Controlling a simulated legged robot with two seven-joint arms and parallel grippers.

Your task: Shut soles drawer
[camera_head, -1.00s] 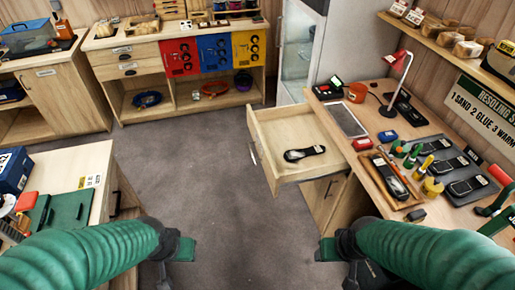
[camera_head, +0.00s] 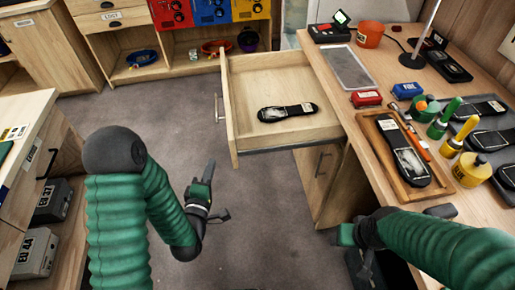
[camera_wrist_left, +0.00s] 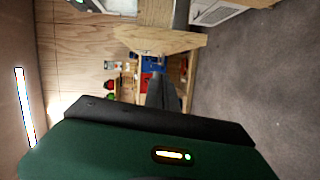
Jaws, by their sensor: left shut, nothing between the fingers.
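The wooden drawer (camera_head: 268,85) is pulled out from the right-hand workbench, its front panel facing left. A thin metal handle (camera_head: 218,108) is on that front. A black shoe sole (camera_head: 287,111) with a white label lies inside. My left gripper (camera_head: 210,166) is shut and empty, pointing up in the picture, below and left of the drawer front and apart from it. In the left wrist view, a dark finger (camera_wrist_left: 160,92) points toward pale wood panels. My right gripper (camera_head: 347,235) is low beside the bench, partly hidden by its arm; its jaws are unclear.
The workbench (camera_head: 345,110) carries a tray (camera_head: 446,178) with a sole, glue bottles, a red box, an orange mug (camera_head: 370,34) and a lamp. A low cabinet (camera_head: 20,140) stands at left. Grey floor (camera_head: 265,200) is free below the drawer.

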